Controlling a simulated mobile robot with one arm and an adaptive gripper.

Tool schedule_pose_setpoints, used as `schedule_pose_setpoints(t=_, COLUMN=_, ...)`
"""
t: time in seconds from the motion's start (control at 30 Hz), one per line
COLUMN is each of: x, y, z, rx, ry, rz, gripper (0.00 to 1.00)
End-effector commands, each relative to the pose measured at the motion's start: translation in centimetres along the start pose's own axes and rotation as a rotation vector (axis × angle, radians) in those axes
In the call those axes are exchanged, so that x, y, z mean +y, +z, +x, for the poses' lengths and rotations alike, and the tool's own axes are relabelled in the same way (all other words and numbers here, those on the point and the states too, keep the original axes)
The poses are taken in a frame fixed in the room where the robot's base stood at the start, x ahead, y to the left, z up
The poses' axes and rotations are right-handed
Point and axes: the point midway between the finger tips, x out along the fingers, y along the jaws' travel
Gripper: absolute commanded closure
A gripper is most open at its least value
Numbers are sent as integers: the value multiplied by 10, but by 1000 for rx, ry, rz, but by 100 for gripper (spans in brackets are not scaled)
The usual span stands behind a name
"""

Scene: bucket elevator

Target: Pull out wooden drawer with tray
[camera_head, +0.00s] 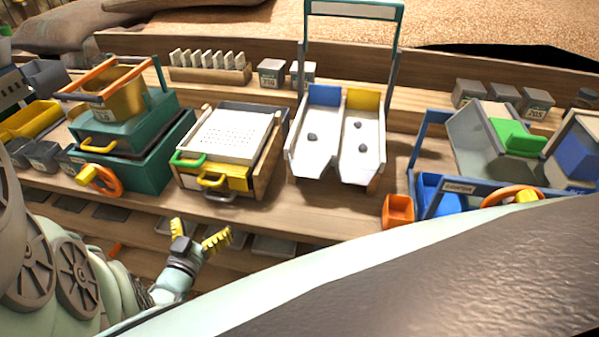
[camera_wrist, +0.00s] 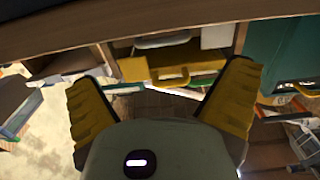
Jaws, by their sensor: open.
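The wooden drawer (camera_head: 266,160) stands on the bench left of centre in the head view, with a white perforated tray (camera_head: 227,133) in its top. Its front shows a yellow panel with a yellow handle (camera_head: 211,181), a green handle (camera_head: 188,161) to the left and a grey handle (camera_head: 236,197) low down. My gripper (camera_head: 200,238) is open and empty, below and in front of the drawer, apart from it. In the wrist view the yellow handle (camera_wrist: 172,78) shows between the spread yellow fingers of my gripper (camera_wrist: 164,75), beyond them.
A green box unit (camera_head: 150,165) with an orange ring stands to the left. A white two-lane chute (camera_head: 325,140) with dark stones stands to the right, and a small orange bin (camera_head: 398,211) farther right. Grey trays (camera_head: 273,245) lie on a lower shelf near my gripper.

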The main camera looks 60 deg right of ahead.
Motion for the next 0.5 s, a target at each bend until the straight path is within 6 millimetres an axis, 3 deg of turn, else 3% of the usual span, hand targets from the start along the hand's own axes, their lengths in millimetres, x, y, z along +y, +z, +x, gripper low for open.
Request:
schedule_pose_setpoints(t=0.3, x=-2, y=2, z=62, rx=4, ry=-3, rz=2, gripper=0)
schedule_pose_setpoints(t=0.5, x=-1, y=1, z=81, rx=3, ry=-1, rz=1, gripper=0)
